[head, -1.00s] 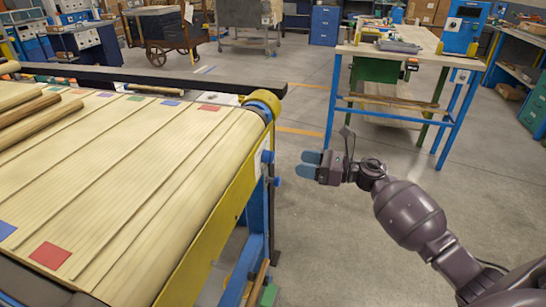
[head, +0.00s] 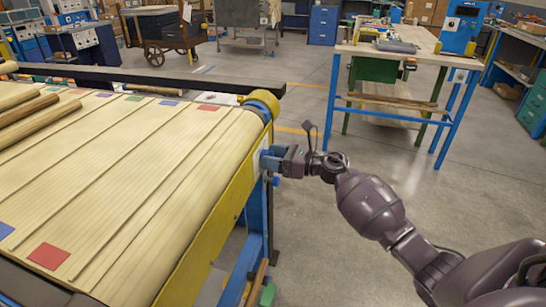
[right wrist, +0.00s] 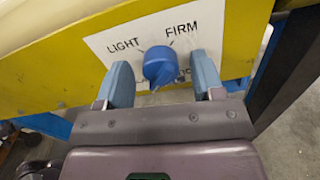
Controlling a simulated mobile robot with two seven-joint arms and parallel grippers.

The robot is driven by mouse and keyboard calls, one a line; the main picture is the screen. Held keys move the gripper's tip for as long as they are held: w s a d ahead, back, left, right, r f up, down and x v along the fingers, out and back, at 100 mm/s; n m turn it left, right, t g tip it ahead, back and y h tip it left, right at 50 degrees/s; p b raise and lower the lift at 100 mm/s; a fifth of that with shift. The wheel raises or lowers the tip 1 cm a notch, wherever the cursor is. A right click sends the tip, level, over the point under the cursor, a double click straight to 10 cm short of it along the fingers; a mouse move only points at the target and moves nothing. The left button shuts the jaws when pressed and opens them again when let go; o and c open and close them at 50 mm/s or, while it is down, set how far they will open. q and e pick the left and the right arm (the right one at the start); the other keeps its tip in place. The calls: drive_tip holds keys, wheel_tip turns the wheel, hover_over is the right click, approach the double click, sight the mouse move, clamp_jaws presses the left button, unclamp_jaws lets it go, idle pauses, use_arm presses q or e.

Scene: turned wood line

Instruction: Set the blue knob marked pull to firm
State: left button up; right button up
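A blue knob (right wrist: 160,66) sits on a white label plate (right wrist: 115,48) on the yellow side of the conveyor. I cannot tell for sure which way the knob points. My right gripper (right wrist: 164,88) is open, with one blue finger on each side of the knob and gaps showing. In the head view the right gripper (head: 268,160) is at the conveyor's end and covers this knob. My left gripper is out of view.
The conveyor belt (head: 150,160) carries wooden rods (head: 38,122) and coloured patches. Another blue piece (head: 276,181) sticks out just below my right gripper. A blue-framed workbench (head: 430,60) stands at back right. The floor between is clear.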

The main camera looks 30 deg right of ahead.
drive_tip(key=c, duration=0.8)
drive_tip(key=shift+c, duration=0.2)
